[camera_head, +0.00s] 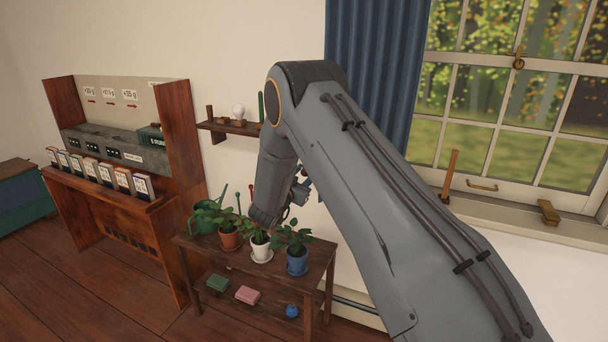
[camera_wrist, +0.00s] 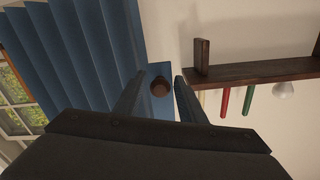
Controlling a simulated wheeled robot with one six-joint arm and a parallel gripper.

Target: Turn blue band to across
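My gripper (camera_wrist: 160,80) is open in the wrist view, its two dark fingers apart. A round brown knob or rod end (camera_wrist: 160,86) shows between the fingers. I cannot tell how deep it lies between them; the fingers do not visibly close on it. A blue area is behind it, and I cannot tell whether this is a blue band or the curtain. No blue band is clearly seen. In the head view my arm hides most of the gripper, which is beside the wall shelf and above the plant table.
The wall shelf (camera_head: 229,128) holds a bulb (camera_head: 239,112); red and green rods (camera_wrist: 225,101) also show by it in the wrist view. The blue curtain (camera_head: 372,50) hangs near my arm. Potted plants stand on the wooden table (camera_head: 318,262). A window is at right.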

